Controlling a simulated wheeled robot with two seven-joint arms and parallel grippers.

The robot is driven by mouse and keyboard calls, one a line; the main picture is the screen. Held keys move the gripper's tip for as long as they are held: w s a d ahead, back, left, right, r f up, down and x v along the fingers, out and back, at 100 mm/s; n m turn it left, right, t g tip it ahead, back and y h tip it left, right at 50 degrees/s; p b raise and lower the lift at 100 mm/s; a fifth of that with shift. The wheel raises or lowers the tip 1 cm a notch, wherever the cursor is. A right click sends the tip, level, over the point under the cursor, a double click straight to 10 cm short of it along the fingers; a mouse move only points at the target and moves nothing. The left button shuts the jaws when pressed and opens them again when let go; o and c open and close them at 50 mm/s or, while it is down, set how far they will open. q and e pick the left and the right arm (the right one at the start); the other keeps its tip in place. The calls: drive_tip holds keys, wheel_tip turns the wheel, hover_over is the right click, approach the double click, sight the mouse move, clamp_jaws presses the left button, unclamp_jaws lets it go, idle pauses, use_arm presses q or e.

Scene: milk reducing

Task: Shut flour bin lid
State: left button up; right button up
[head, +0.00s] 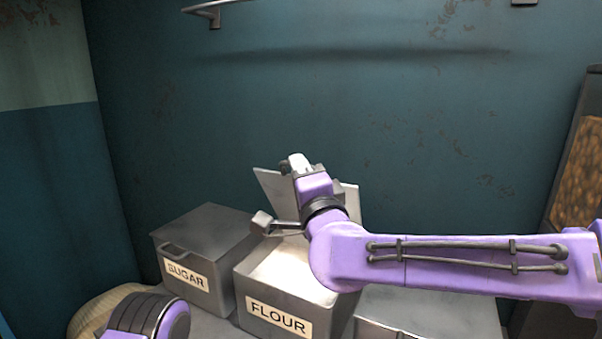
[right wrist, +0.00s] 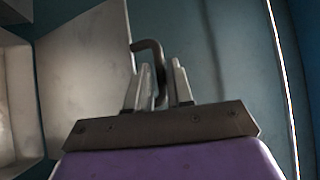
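The grey flour bin (head: 278,318), labelled FLOUR, stands open at the front with pale contents or a pale inside showing. Its lid (head: 266,183) is raised, tilted back near the wall; in the right wrist view the lid (right wrist: 85,75) is the pale panel at left. A dark bent lid handle (right wrist: 150,46) sticks out from its edge. My right gripper (head: 298,163) is at the raised lid; the wrist view shows its two fingers (right wrist: 163,82) apart with the handle between them. Whether they grip it is unclear. My left gripper is out of view.
A closed sugar bin (head: 205,240) stands left of the flour bin. Another grey bin top (head: 430,310) is at right, partly under my right arm. A pale sack (head: 95,312) lies at lower left. A shelf bracket (head: 212,12) is high on the teal wall.

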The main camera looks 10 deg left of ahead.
drive_tip(key=b+v, duration=0.1)
drive_tip(key=v, duration=0.9)
drive_tip(key=shift+s+b, duration=0.25)
drive_tip(key=shift+b, duration=0.05)
